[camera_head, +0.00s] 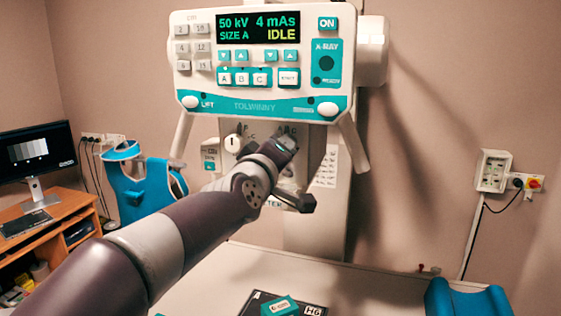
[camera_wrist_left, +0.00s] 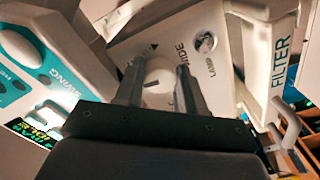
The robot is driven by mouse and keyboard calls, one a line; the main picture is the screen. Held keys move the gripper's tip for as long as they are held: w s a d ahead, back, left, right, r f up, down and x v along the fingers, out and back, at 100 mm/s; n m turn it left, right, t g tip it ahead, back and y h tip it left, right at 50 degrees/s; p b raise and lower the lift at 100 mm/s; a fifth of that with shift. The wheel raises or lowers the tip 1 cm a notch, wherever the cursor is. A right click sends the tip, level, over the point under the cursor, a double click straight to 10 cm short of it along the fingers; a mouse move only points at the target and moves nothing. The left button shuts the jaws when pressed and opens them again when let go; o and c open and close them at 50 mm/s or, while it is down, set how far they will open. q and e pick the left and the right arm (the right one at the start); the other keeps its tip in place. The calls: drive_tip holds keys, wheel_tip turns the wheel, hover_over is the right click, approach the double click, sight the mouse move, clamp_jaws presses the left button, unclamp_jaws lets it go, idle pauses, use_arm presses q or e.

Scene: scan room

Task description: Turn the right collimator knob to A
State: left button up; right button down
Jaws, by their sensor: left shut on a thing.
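The right collimator knob (camera_wrist_left: 158,74) is a white round knob with a short dark line on its face, seen in the left wrist view. My left gripper (camera_wrist_left: 158,66) is shut on it, with one dark finger on each side. In the head view my left gripper (camera_head: 288,143) reaches the right part of the collimator panel, and its wrist hides the knob there. Small letters show above it. The white left knob (camera_head: 233,143) has a dark mark and stands free. Which letter the right knob points at I cannot tell. My right gripper is not in view.
The control console (camera_head: 262,105) hangs just above, its screen reading SIZE A and IDLE. A lamp button (camera_wrist_left: 207,42) and the FILTER bracket (camera_wrist_left: 282,55) are near the gripper. Below is a pale table (camera_head: 205,283) with a black plate (camera_head: 252,304) and blue cushion (camera_head: 466,300).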

use_arm(q)
drive_tip(key=shift+n+b, duration=0.45)
drive_tip(key=shift+n, duration=1.75)
drive_tip(key=o, duration=1)
drive_tip(key=shift+o, duration=0.2)
drive_tip(key=shift+s+a, duration=0.1)
drive_tip(key=shift+a, duration=0.05)
drive_tip(key=shift+s, duration=0.1)
drive_tip(key=v, duration=1.2)
drive_tip(key=shift+s+b, duration=0.2)
drive_tip(key=shift+b, duration=0.1)
drive_tip(key=shift+a+r, duration=0.1)
